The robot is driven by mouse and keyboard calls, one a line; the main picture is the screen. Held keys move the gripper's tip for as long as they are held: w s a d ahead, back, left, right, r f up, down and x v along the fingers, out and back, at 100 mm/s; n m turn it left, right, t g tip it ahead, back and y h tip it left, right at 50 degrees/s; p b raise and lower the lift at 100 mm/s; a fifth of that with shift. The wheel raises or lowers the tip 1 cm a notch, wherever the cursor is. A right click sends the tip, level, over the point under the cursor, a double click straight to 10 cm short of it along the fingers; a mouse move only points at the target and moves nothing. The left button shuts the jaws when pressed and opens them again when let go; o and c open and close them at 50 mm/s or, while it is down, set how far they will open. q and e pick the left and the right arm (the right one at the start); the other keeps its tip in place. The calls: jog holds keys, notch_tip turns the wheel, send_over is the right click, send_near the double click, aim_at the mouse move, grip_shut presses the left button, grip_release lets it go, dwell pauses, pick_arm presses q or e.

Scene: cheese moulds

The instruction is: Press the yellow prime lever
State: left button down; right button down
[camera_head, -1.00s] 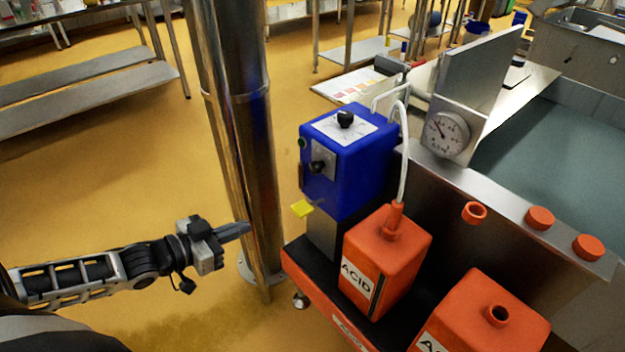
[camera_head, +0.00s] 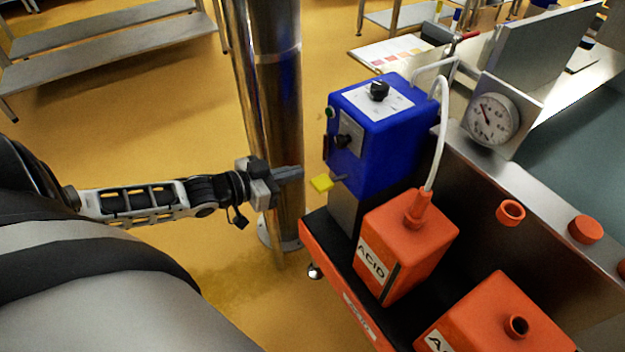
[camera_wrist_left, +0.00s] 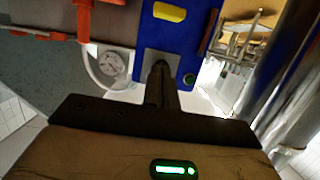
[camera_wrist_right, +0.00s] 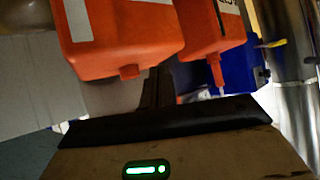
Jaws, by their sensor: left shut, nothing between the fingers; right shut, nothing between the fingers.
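The yellow prime lever (camera_head: 321,183) sticks out from the lower left side of the blue pump box (camera_head: 385,130). It also shows as a yellow tab in the left wrist view (camera_wrist_left: 169,12), and in the right wrist view (camera_wrist_right: 277,43). My left gripper (camera_head: 300,172) is shut and empty, its fingertips just left of the lever and slightly above it; a small gap seems to lie between them, though depth is hard to judge. My right gripper (camera_wrist_right: 160,88) is shut and empty in its own wrist view, near the orange acid canisters; it is not in the head view.
An orange acid canister (camera_head: 405,240) with a white hose stands beside the pump on a red cart (camera_head: 330,268). A second canister (camera_head: 500,325) is nearer. A steel column (camera_head: 270,110) stands close behind my left gripper. A dial gauge (camera_head: 493,119) is at right.

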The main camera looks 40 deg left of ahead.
pick_arm(q)
send_over(313, 180)
jog(key=s, duration=0.2)
jog(key=f, duration=0.2)
jog(key=f+b, duration=0.1)
jog(key=d+f, duration=0.1)
jog(key=f, duration=0.1)
jog(key=shift+w+f+b, duration=0.1)
jog(key=shift+w+b, duration=0.2)
pick_arm(e)
jog(key=shift+w+a+f, duration=0.15)
pick_arm(q)
jog(key=shift+f, duration=0.1)
pick_arm(e)
jog(key=shift+f, duration=0.1)
